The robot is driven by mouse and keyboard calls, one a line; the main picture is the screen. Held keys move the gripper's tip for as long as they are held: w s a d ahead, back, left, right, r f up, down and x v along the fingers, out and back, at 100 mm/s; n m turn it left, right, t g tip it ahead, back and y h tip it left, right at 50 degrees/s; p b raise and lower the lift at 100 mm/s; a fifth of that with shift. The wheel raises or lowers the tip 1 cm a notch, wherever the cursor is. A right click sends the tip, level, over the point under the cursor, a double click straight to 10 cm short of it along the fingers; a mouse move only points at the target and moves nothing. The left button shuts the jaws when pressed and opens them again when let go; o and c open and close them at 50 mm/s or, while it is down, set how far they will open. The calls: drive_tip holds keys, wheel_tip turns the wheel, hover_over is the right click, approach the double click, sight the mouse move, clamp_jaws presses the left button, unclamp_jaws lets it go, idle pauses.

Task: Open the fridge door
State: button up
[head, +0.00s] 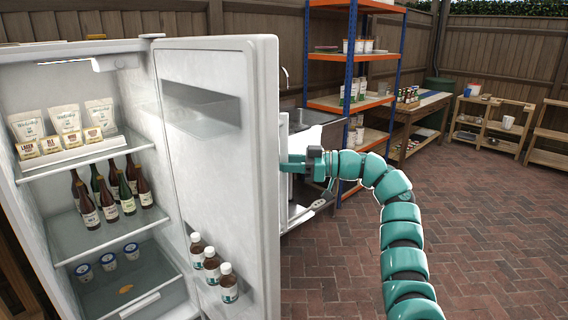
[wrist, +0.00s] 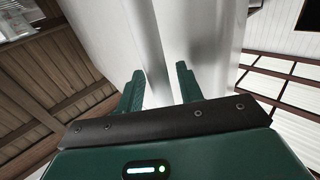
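The white fridge (head: 95,240) stands at the left in the head view, its door (head: 225,180) swung wide open and its shelves exposed. A pale upright handle (head: 283,138) shows at the door's outer side. My gripper (head: 292,162) is beside this handle, on the outer side of the door. In the wrist view the two green fingers of my gripper (wrist: 160,88) stand apart, with the pale door surface (wrist: 205,30) in front of them. I see no clear contact with the handle; the door edge partly hides the fingertips in the head view.
Bottles (head: 110,190), pouches (head: 66,120) and small tubs (head: 107,262) are on the fridge shelves. Brown bottles (head: 211,266) sit in the door. A sink unit (head: 305,130) and blue-orange shelving (head: 352,105) stand behind. Open brick floor (head: 480,230) lies to the right.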

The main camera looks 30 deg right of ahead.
drive_tip(key=shift+d, duration=0.1)
drive_tip(key=b+v, duration=0.1)
drive_tip(key=v, duration=1.6)
drive_tip(key=shift+s+d+f, duration=0.1)
